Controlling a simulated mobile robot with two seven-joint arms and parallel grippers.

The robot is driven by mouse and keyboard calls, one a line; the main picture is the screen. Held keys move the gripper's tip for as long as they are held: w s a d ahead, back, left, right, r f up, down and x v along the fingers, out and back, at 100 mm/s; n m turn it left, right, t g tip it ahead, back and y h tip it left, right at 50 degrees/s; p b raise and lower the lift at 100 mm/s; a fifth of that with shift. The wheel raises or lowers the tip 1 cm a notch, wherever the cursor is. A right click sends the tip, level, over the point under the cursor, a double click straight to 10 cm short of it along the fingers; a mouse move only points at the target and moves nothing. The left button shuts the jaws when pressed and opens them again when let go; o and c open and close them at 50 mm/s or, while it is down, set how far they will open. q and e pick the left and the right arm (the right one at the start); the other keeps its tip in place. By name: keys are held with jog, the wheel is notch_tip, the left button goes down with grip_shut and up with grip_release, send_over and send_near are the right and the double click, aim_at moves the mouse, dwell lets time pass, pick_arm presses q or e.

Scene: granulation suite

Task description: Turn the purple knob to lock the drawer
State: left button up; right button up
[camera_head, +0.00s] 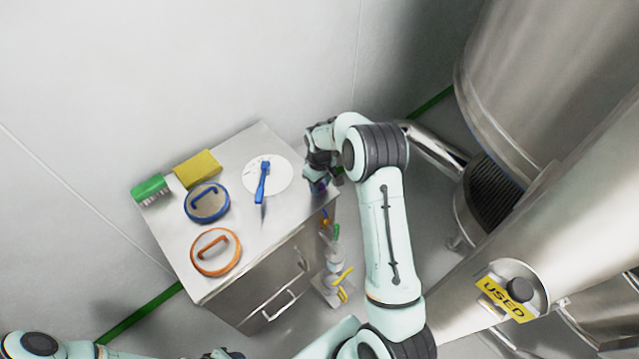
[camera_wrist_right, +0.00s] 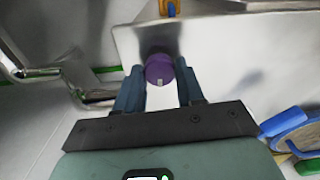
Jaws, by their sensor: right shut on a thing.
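The purple knob (camera_wrist_right: 159,70) sits on the metal face of the cabinet (camera_wrist_right: 215,50), and a small pale mark shows on it. My right gripper (camera_wrist_right: 158,88) is shut on the knob, one blue finger on each side. In the head view the right gripper (camera_head: 320,178) is at the cabinet's right edge, and only a bit of the purple knob (camera_head: 319,187) shows under it. The drawer front (camera_head: 265,285) with bar handles is below the cabinet top. Of my left arm, only links show along the bottom edge; I cannot make out its gripper.
On the cabinet top (camera_head: 238,225) are a blue-rimmed lid (camera_head: 207,203), an orange-rimmed lid (camera_head: 215,252), a green brush (camera_head: 150,189), a yellow block (camera_head: 197,168) and a blue-handled tool (camera_head: 263,182) on a white disc. Large steel vessels stand at the right.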

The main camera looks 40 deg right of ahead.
jog(key=m, duration=0.8)
jog(key=shift+m+b, duration=0.3)
jog(key=m, duration=0.3)
jog(key=shift+m, duration=0.3)
pick_arm(q)
jog(key=shift+p, duration=0.35)
pick_arm(e)
jog(key=m, duration=0.4)
jog(key=shift+m, duration=0.3)
jog(key=shift+d, duration=0.1)
jog(key=o, duration=1)
jog(key=shift+o, duration=0.2)
jog(key=shift+r, duration=0.15)
